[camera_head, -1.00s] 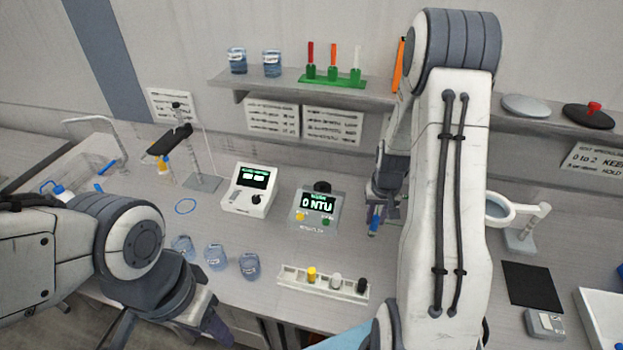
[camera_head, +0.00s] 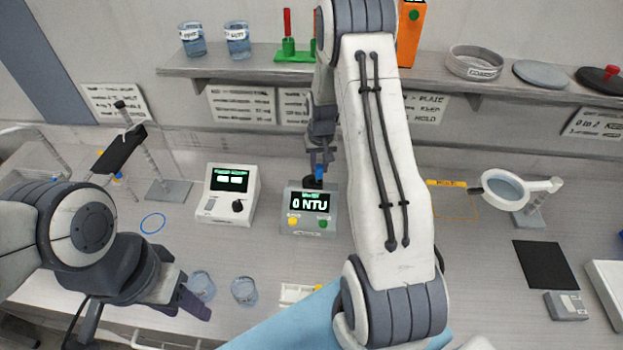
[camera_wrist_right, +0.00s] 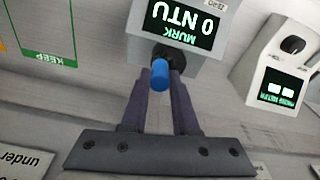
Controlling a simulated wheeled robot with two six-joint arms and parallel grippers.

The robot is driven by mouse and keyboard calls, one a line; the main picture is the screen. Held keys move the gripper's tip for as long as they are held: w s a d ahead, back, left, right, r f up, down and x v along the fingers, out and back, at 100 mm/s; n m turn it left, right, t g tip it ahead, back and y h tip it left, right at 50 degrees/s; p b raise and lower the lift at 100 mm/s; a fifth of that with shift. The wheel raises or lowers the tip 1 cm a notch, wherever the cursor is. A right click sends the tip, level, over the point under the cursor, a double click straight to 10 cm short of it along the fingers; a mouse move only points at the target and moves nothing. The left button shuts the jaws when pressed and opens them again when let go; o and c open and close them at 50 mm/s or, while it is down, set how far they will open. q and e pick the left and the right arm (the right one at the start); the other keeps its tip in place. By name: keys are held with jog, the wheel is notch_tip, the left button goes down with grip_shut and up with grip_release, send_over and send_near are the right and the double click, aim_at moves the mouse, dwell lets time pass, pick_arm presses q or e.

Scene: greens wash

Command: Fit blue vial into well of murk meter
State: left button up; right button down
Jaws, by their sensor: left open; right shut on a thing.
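The murk meter (camera_head: 307,225) is a grey box with a dark screen reading 0 NTU. It also shows upside down in the right wrist view (camera_wrist_right: 219,48). My right gripper (camera_head: 319,163) is shut on the blue vial (camera_head: 319,174), over the back of the meter. In the right wrist view the vial's blue top (camera_wrist_right: 159,76) is between the fingers, in line with the black well (camera_wrist_right: 163,50). The vial's lower part is hidden, so I cannot tell whether it is inside the well. My left gripper (camera_head: 190,300) is open and empty at the lower left.
A white meter (camera_head: 226,194) stands left of the murk meter. Glass beakers (camera_head: 244,290) stand in front of it. A magnifier (camera_head: 505,188) stands to the right. A shelf (camera_head: 420,83) runs along the wall behind. My right arm hides part of the bench.

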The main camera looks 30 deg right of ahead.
jog(key=w+f+b, duration=0.1)
jog(key=f, duration=0.1)
jog(key=w+f+b, duration=0.1)
jog(key=f, duration=0.1)
jog(key=w+f+b, duration=0.1)
jog(key=f, duration=0.1)
jog(key=shift+w+a, duration=0.1)
jog(key=shift+a, duration=0.15)
jog(key=shift+r, duration=0.1)
jog(key=c, duration=0.7)
grip_release()
